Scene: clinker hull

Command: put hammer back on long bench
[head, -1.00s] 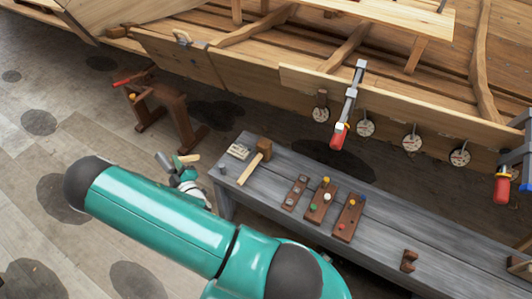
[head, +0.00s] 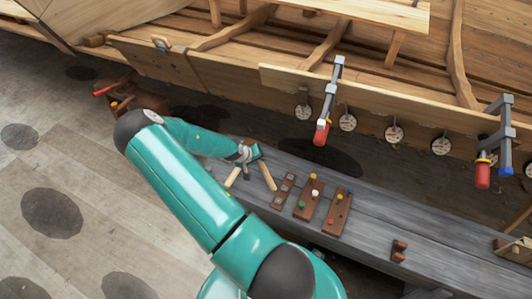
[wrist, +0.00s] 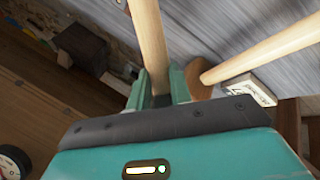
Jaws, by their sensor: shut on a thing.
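The hammer (head: 268,176) shows as a pale wooden handle running from my gripper (head: 252,157) towards the front of the long bench (head: 380,222). In the wrist view my gripper (wrist: 158,88) is shut on the hammer's handle (wrist: 148,38), with grey bench planks behind it. The hammer's head is hard to make out. I cannot tell whether the hammer touches the bench top. My gripper is over the bench's left end.
A mallet lies close beside the held hammer; its pale handle (head: 232,177) also shows in the wrist view (wrist: 260,50). Dark wooden blocks with coloured pegs (head: 308,199) stand just right. A small brown block (head: 399,251) sits farther right. The hull with clamps (head: 325,115) rises behind.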

